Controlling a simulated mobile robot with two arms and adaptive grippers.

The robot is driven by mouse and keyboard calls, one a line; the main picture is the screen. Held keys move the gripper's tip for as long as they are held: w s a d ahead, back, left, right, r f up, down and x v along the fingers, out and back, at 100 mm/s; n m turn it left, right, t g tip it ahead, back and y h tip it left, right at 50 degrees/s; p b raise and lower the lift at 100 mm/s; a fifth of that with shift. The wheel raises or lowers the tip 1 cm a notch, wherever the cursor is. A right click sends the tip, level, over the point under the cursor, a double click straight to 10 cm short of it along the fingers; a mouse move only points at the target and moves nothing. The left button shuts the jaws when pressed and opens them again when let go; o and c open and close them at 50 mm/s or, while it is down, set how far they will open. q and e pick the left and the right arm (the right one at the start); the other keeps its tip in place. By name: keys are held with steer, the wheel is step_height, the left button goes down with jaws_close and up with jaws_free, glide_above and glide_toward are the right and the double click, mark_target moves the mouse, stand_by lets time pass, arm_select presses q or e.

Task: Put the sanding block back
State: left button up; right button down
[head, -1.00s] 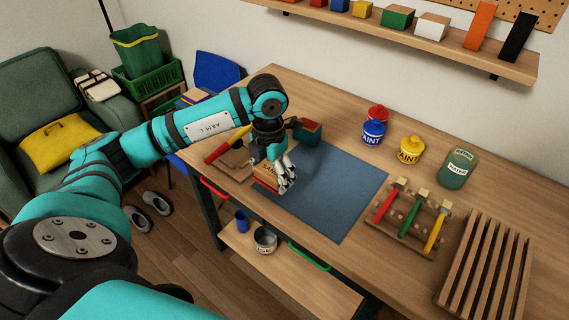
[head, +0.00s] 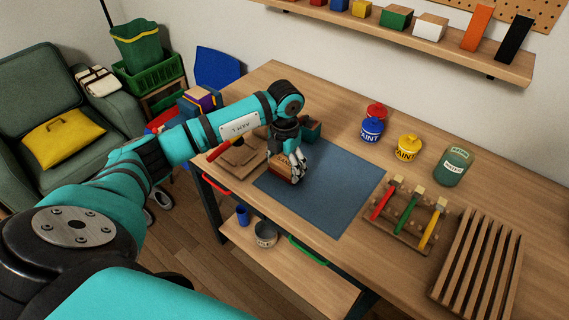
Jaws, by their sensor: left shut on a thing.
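The sanding block (head: 281,171) is a small brown block with a reddish underside. My left gripper (head: 294,169) is shut on it, with the fingers at its right side. The block is over the left part of the blue-grey mat (head: 328,195) on the workbench; I cannot tell whether it touches the mat. A wooden board or holder (head: 240,154) lies just left of the block, partly hidden by my left arm. My right gripper is not in view.
A dark green box (head: 313,131) stands behind the gripper. Red, blue (head: 371,130) and yellow (head: 407,148) paint pots and a green water jar (head: 454,167) stand at the back. The mat's right part is clear.

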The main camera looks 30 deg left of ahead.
mark_target(285, 162)
arm_select(q)
steer(key=o, duration=1.1)
steer(key=shift+f, duration=0.1)
steer(key=shift+r, duration=0.5)
step_height(285, 162, up, 11)
steer(key=shift+r+b, duration=0.2)
steer(key=shift+b, duration=0.85)
